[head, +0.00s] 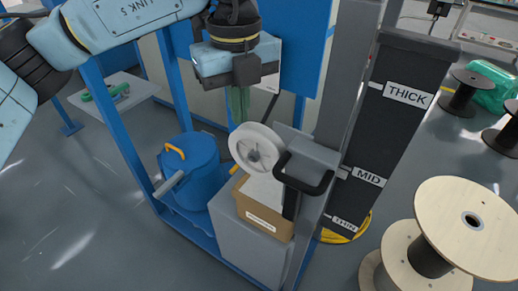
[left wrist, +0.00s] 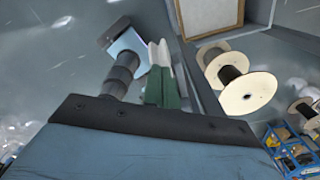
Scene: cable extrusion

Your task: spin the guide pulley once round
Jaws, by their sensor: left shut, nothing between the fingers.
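The guide pulley (head: 243,152), a white wheel with a grey hub, is mounted on the grey machine in the middle of the head view, its face turned toward me. My left gripper (head: 238,115) hangs just above and left of the pulley, its green fingers pointing down. The fingers are shut and empty. Their tips are close to the pulley's upper left rim; I cannot tell whether they touch it. In the left wrist view the shut green fingers (left wrist: 164,86) show beyond the gripper body, with a pale shape beside them that I cannot identify. My right gripper is not in view.
A black handle (head: 304,180) stands close right of the pulley, and a cardboard box (head: 263,215) is below it. A blue drum (head: 190,165) is at the left. Blue frame posts surround the machine. A dark panel (head: 385,130) and a large spool (head: 460,215) are at the right.

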